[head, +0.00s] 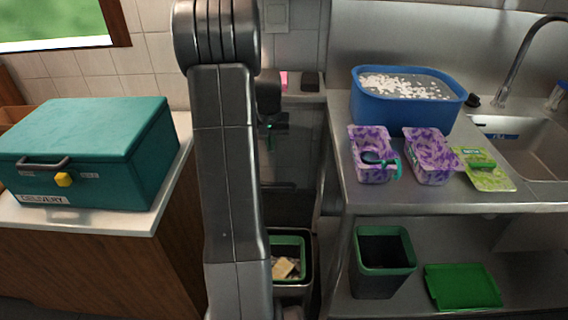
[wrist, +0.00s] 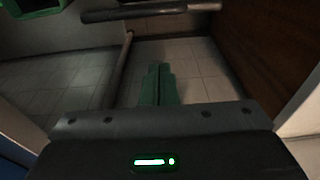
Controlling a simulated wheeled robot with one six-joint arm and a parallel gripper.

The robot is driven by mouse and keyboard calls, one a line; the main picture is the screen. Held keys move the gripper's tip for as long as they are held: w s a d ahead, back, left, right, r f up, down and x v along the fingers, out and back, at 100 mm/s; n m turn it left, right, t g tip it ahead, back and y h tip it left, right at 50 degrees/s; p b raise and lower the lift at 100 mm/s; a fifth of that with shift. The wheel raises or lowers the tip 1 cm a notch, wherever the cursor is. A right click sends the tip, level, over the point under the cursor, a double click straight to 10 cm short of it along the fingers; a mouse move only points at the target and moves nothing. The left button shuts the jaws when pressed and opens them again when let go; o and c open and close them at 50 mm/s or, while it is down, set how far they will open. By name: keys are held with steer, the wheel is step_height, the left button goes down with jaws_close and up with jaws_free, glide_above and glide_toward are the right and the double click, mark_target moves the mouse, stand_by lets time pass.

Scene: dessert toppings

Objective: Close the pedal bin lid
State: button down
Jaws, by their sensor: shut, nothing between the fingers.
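The pedal bin (head: 307,262) stands on the floor between the two counters, partly hidden behind my arm. Its green inner rim and some pale rubbish show from above, so it is open. I cannot clearly make out its lid. My gripper (wrist: 159,70) shows in the wrist view as two green fingers close together, shut and empty, over the tiled floor. A green-edged thing (wrist: 34,6) at the top left of the wrist view may be part of a bin.
A teal delivery box (head: 85,150) sits on the left counter. The steel counter (head: 400,200) at right holds a blue tub (head: 395,119), purple packs (head: 431,160) and a green pack (head: 486,178). Below are an open green-rimmed container (head: 383,270) and a green tray-like panel (head: 462,287).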

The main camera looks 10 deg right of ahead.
steer(key=w+d, duration=0.1)
steer(key=w, duration=0.1)
steer(key=b, duration=0.1)
glide_above(274, 188)
steer(key=shift+w+f, duration=0.2)
steer(key=shift+f, duration=5.65)
steer(key=shift+s+f, duration=0.1)
